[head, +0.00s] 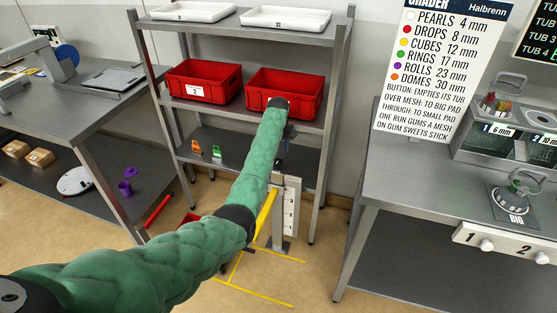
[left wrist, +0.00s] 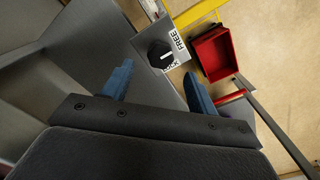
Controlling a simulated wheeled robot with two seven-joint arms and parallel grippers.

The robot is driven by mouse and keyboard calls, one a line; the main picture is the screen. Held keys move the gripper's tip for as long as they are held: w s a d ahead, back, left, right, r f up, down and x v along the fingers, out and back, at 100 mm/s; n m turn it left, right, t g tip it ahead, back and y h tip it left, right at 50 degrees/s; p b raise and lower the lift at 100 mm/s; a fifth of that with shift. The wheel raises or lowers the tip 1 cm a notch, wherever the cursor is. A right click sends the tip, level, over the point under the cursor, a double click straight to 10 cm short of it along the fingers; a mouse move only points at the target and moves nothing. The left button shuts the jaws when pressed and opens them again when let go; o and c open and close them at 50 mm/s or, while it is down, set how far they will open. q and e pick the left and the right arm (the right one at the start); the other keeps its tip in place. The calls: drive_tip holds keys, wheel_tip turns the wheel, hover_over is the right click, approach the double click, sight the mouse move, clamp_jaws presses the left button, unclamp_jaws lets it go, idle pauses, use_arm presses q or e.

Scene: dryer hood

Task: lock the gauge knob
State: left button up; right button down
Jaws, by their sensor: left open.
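The gauge knob (left wrist: 160,54) is round and black with a pale mark. It sits on a plate with the word FREE (left wrist: 177,41) and a second, partly readable word that looks like LOCK. I cannot tell surely which word the mark points to. My left gripper (left wrist: 157,82) is open, its blue fingers apart, with the knob ahead of the gap and not touched. In the head view the left gripper (head: 288,137) is by the shelf rack, partly behind my arm. The gauge post (head: 291,205) is white with numbers. My right gripper is not in view.
A yellow bar (head: 265,215) stands beside the gauge post, with yellow lines on the floor. A metal rack (head: 246,112) with red bins (head: 203,82) is around my gripper. A red bin (left wrist: 213,53) lies low beyond the knob. A bench (head: 400,180) stands at right.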

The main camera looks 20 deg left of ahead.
sight(278, 161)
use_arm(q)
drive_tip(key=shift+s+f+p, duration=0.1)
drive_tip(key=shift+f+p, duration=0.4)
drive_tip(key=shift+f, duration=2.55)
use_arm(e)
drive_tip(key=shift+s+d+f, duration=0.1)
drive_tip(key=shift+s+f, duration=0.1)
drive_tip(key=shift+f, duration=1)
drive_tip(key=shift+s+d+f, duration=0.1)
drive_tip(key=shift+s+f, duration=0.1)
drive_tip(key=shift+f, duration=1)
use_arm(q)
drive_tip(key=shift+c, duration=0.2)
drive_tip(key=c, duration=1)
